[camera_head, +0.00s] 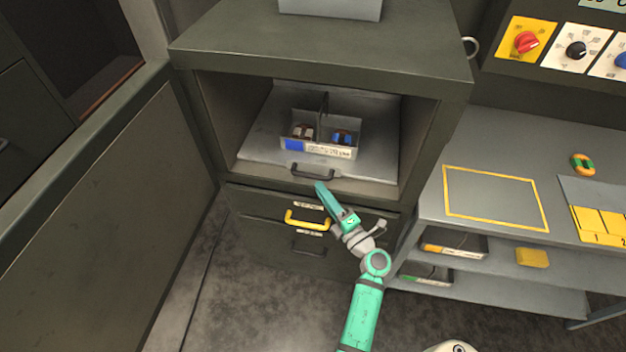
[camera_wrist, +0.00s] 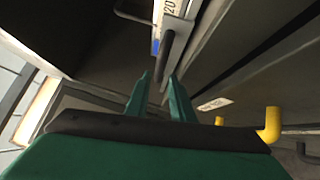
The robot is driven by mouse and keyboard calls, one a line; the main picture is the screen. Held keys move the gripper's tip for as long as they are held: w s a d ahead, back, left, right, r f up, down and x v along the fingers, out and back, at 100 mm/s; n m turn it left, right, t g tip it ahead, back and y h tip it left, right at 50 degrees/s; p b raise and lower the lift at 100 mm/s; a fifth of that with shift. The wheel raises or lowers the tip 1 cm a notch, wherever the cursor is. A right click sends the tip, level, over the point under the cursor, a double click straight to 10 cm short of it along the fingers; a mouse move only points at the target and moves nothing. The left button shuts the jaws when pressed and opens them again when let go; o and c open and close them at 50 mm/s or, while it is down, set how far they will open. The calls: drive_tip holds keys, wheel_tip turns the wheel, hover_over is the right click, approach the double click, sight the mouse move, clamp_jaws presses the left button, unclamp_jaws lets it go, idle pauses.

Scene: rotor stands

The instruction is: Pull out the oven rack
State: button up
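The oven rack (camera_head: 375,155) is a flat grey shelf inside the open cabinet bay, with a dark bar handle (camera_head: 312,172) at its front edge. A divided tray (camera_head: 320,150) holding small parts stands on it. My green gripper (camera_head: 320,186) is just in front of and slightly below the handle. In the wrist view my gripper (camera_wrist: 160,78) has its two fingers apart with nothing between them. A dark bar that looks like the rack handle (camera_wrist: 167,46) lies just beyond the fingertips. I cannot tell whether they touch.
Below the bay are drawers with a yellow handle (camera_head: 307,220) and a dark handle (camera_head: 309,247), close to my wrist. An open door or panel (camera_head: 110,220) stands at left. A shelved bench (camera_head: 500,150) is at right. Floor in front is clear.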

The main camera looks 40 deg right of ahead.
sight(313, 187)
drive_tip(key=w, duration=0.5)
drive_tip(key=shift+w+d+r, duration=0.15)
drive_tip(key=shift+w+r, duration=0.2)
clamp_jaws()
